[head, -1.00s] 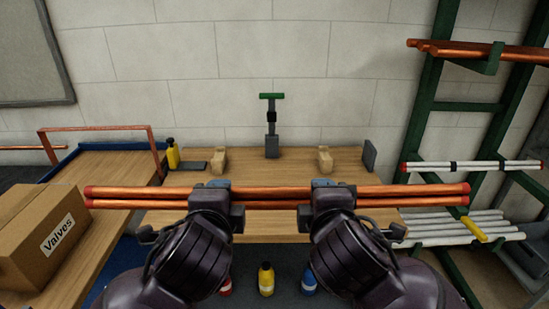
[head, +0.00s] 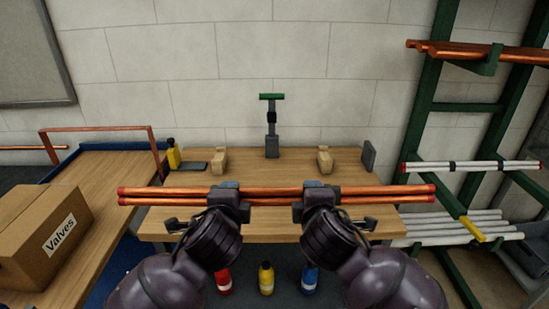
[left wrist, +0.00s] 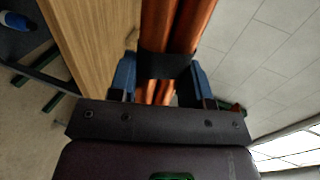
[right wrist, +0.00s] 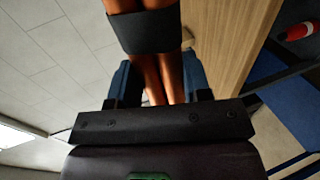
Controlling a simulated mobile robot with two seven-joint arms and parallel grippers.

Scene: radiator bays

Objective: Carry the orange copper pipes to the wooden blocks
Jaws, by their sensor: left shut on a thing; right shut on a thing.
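The orange copper pipes (head: 275,197) are a bundle with red end caps, held level across the head view in front of the bench. My left gripper (head: 229,190) is shut on them left of the middle. My right gripper (head: 313,190) is shut on them right of the middle. The pipes and a black band around them show between the jaws in the left wrist view (left wrist: 176,25) and right wrist view (right wrist: 148,75). Two wooden blocks, left (head: 219,160) and right (head: 325,160), stand on the workbench (head: 275,230) beyond the pipes. Each has a notched-looking top.
A green-topped stand (head: 271,130) rises between and behind the blocks. A yellow bottle (head: 173,157) and a grey upright plate (head: 368,156) flank them. A cardboard box (head: 40,235) sits on the left table. A green rack (head: 435,120) holds pipes at right. Bottles (head: 266,278) stand below the bench.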

